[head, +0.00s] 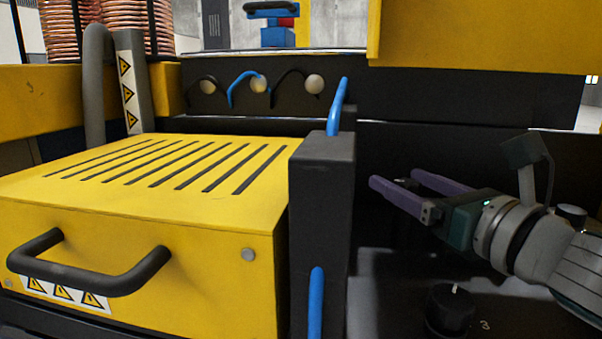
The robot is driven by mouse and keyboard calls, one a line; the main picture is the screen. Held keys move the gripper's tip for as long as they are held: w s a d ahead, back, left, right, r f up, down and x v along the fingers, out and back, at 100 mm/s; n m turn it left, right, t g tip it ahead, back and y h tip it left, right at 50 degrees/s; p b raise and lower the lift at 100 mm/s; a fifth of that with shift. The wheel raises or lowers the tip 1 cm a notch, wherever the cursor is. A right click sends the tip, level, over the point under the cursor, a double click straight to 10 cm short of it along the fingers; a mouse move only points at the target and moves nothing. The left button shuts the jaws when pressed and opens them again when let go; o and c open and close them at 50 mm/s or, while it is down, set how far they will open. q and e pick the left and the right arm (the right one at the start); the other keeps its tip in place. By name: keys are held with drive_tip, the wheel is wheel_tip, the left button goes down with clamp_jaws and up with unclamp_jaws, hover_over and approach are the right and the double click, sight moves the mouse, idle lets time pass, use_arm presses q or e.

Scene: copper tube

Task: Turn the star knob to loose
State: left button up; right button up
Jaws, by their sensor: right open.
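My right gripper (394,179) comes in from the right with its two purple fingers apart and nothing between them. It points left, in front of the dark panel and near the black post. A black knob (449,312) with a light pointer mark on top sits on the dark surface below the gripper, beside a "3" mark. The gripper is apart from this knob. I cannot tell whether this is the star knob; no clearly star-shaped knob shows. My left gripper is not in view.
A yellow slotted box (140,250) with a black handle (90,275) fills the left. A black post (322,200) with blue handles stands between it and my right gripper. Several light round knobs with hoses (258,84) are behind. Copper coils (135,25) stand at back left.

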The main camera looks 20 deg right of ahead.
drive_tip(key=shift+w, duration=1.5)
clamp_jaws()
idle(0.4)
